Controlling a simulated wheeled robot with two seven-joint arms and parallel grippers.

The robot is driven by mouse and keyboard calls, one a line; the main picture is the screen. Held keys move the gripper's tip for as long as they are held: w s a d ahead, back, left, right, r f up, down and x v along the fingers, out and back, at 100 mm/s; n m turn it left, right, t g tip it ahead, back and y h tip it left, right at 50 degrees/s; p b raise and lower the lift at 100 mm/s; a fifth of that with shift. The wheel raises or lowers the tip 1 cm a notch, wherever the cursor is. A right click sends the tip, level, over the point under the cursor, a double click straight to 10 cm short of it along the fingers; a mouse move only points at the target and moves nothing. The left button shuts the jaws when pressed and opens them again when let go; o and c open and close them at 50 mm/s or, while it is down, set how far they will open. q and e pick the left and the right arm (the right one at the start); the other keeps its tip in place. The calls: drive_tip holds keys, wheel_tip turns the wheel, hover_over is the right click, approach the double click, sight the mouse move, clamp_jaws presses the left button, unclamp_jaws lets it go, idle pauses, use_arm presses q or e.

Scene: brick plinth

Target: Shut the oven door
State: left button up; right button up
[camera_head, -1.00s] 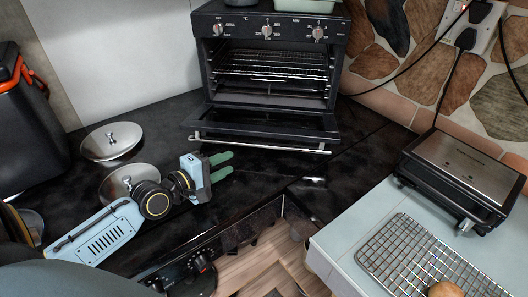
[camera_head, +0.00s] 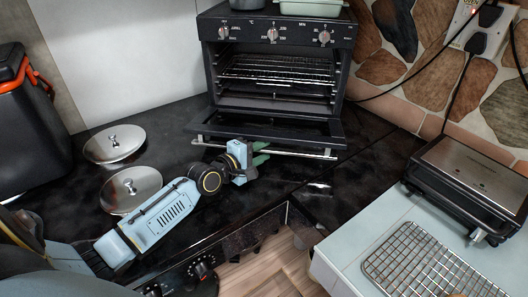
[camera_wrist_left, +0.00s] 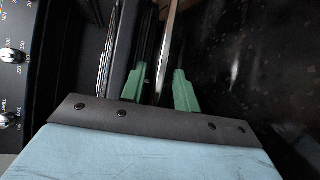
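The black toaster oven (camera_head: 285,120) stands at the back with its door (camera_head: 290,129) folded down in front, wide open. The door's silver handle bar (camera_head: 300,153) runs along its outer edge. My left gripper (camera_head: 262,153) is at the left part of this bar, with its green fingers close to it. In the left wrist view the fingers (camera_wrist_left: 158,90) are spread apart, and the bright handle bar (camera_wrist_left: 167,45) runs in the gap between them. Whether a finger touches the bar cannot be told. My right gripper is not in view.
Two metal lids, one behind (camera_head: 114,144) and one in front (camera_head: 131,187), lie on the dark counter at left. A grill appliance (camera_head: 470,175) and a wire rack (camera_head: 425,262) sit on the pale worktop at right. A green dish (camera_head: 311,7) stands on the oven.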

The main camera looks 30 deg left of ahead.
use_arm(q)
drive_tip(key=shift+w+d, duration=0.1)
drive_tip(key=shift+w, duration=0.4)
clamp_jaws()
